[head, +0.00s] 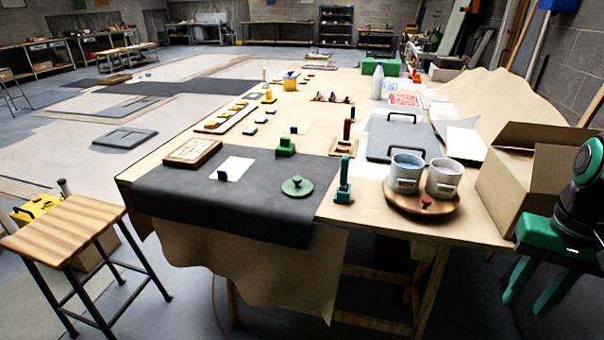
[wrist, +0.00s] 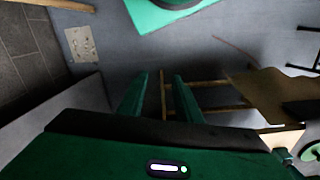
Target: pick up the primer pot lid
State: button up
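A round green lid with a small knob (head: 297,187) lies flat on the dark mat near the table's front edge. It is the only clearly lid-like thing I see; no label on it is readable. Two open pots, one light blue (head: 407,172) and one greyish pink (head: 443,179), stand on a round wooden tray (head: 398,203) to its right. My gripper (head: 526,303) is open and empty, beyond the table's right end and low, well apart from the lid. In the wrist view its two green fingers (wrist: 159,80) are spread over the floor.
A teal upright tool (head: 344,184) stands between lid and tray. A small red knob (head: 426,203) sits at the tray's front. An open cardboard box (head: 520,180) stands at the table's right end, near my arm. A wooden stool (head: 65,230) stands front left.

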aim_at(297, 186)
jog(key=u, duration=0.05)
jog(key=i, duration=0.9)
